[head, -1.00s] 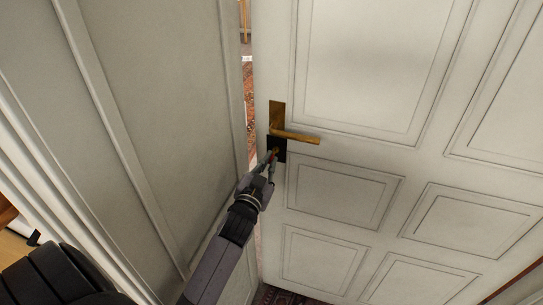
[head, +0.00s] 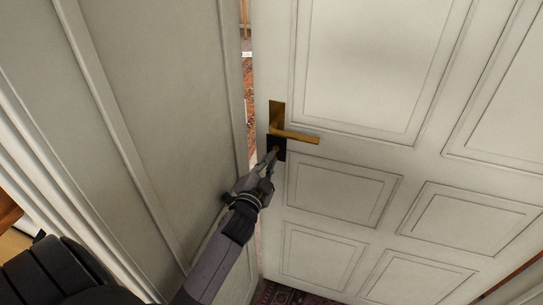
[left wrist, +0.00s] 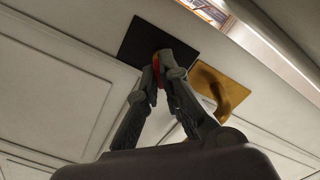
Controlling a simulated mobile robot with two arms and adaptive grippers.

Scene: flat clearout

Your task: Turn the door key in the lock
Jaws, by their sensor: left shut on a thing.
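The white door (head: 360,60) carries a brass lever handle (head: 297,136) on a brass plate. A square black lock plate (head: 281,154) sits just below it, and also shows in the left wrist view (left wrist: 140,42). My left gripper (head: 270,159) is at the black plate, its fingers shut on the door key. Only a small brass-coloured bit of the key (head: 275,149) shows; the fingertips hide the rest. In the left wrist view the fingertips (left wrist: 159,64) meet at the plate, with a reddish bit between them. My right gripper is not in view.
The door stands slightly ajar, with a narrow gap showing a reddish rug (head: 248,90) beyond. A grey panelled wall (head: 170,90) runs close along the left of my arm. A dark patterned rug (head: 275,294) lies at the door's foot.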

